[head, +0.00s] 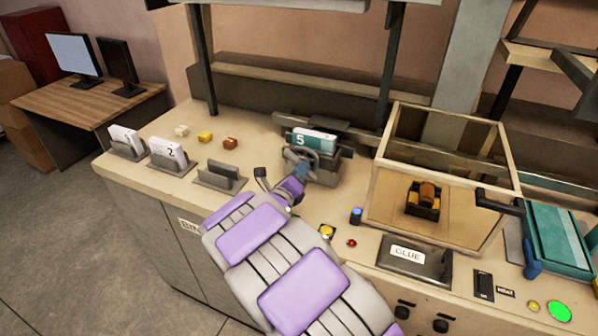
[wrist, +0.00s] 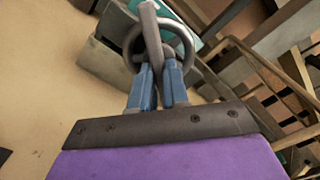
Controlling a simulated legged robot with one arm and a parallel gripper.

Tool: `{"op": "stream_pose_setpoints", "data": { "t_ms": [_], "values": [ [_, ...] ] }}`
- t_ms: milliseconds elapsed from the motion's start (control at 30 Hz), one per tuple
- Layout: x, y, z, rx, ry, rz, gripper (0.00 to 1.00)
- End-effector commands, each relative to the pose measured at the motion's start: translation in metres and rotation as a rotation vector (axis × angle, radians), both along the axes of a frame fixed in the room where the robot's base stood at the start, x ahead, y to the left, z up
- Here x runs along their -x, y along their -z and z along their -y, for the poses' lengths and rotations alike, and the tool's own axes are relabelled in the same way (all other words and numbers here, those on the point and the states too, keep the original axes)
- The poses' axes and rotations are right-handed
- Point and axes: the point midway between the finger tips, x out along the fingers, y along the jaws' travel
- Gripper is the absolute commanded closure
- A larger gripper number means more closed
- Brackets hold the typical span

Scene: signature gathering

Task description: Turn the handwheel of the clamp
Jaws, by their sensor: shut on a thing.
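The clamp (head: 325,172) stands at the back middle of the bench and holds a teal and white block marked 5 (head: 314,138). Its grey handwheel (head: 299,158) faces my gripper. In the wrist view the handwheel (wrist: 186,30) is a ring with a bar across it. My gripper (wrist: 159,72) has blue fingers shut on the lower part of the handwheel, around the bar. In the head view my gripper (head: 302,171) reaches the wheel from the front, and the arm hides part of the bench below it.
Holders with white booklets (head: 168,153) stand at the left, beside an empty holder (head: 221,176). Small coloured pieces (head: 205,137) lie behind them. A glass-sided case (head: 452,222) is right of the clamp. A glue box (head: 414,262) and buttons sit at the front.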

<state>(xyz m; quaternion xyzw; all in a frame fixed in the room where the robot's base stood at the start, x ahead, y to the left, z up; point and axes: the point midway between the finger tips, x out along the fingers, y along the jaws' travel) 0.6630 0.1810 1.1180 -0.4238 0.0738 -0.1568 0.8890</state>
Motion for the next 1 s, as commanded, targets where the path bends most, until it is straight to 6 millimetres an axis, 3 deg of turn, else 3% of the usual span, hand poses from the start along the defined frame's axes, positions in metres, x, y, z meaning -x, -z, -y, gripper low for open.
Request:
{"op": "stream_pose_setpoints", "data": {
  "t_ms": [467,1000],
  "values": [
    [0.0002,0.0035,-0.0013,0.074,-0.002,-0.035,1.00],
    [0.0006,0.0006,-0.0001,0.507,-0.004,-0.195,1.00]
  ]
}}
